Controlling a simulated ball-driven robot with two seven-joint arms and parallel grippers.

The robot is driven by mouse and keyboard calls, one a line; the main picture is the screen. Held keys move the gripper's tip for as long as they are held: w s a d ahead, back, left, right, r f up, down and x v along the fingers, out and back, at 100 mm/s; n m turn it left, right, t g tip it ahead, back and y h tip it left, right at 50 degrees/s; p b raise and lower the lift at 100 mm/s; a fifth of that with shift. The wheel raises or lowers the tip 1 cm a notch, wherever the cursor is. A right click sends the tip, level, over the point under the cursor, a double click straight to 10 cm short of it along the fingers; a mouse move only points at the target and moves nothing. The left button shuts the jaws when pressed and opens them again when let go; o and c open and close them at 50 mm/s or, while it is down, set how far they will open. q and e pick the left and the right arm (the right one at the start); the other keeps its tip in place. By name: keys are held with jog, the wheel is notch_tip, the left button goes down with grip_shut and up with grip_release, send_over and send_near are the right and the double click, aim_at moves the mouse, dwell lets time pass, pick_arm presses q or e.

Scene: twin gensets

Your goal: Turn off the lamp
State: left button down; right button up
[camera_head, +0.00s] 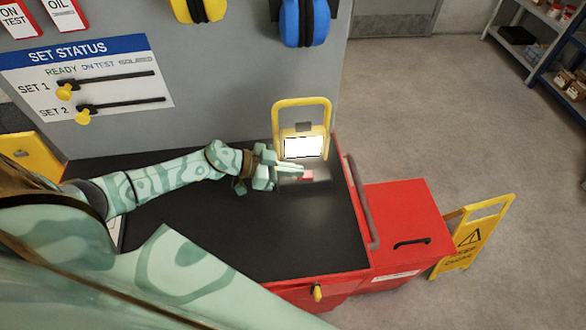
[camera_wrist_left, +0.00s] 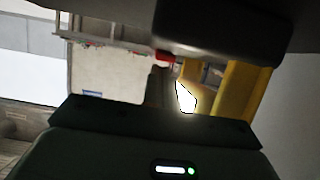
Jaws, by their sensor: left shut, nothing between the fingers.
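A yellow-framed work lamp (camera_head: 302,147) stands at the back right of a black-topped red cart, its panel glowing bright white. The lit panel also shows in the left wrist view (camera_wrist_left: 186,97), beside the lamp's yellow frame (camera_wrist_left: 233,88). My left gripper (camera_head: 299,170) is shut and empty, its fingertips just in front of and below the lit panel. A small red part (camera_head: 307,175) shows at the fingertips; whether they touch it I cannot tell. My right gripper is not in view.
The black cart top (camera_head: 270,235) is mostly clear. A grey panel with a set status board (camera_head: 85,80) rises behind it. A red box (camera_head: 405,220) and a yellow caution sign (camera_head: 470,240) stand at the right.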

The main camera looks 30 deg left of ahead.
pick_arm(q)
notch_tip(320, 180, down, 2)
jog(key=b, duration=0.2)
jog(key=shift+s+a+t+h+b, duration=0.15)
jog(key=shift+t+h+b, duration=0.15)
jog(key=shift+h+b, duration=0.1)
jog(key=shift+r+p, duration=0.3)
jog(key=shift+r, duration=0.05)
jog(key=shift+r+p, duration=0.4)
jog(key=r+p, duration=0.2)
jog(key=a+r+p, duration=0.1)
jog(key=r+p, duration=0.1)
jog(key=shift+s+r, duration=0.1)
jog(key=shift+s, duration=0.2)
jog(key=s+a+b, duration=0.1)
jog(key=s+a, duration=0.4)
jog(key=a, duration=0.2)
jog(key=shift+s+a, duration=0.25)
jog(key=shift+s, duration=0.1)
jog(key=shift+r, duration=0.1)
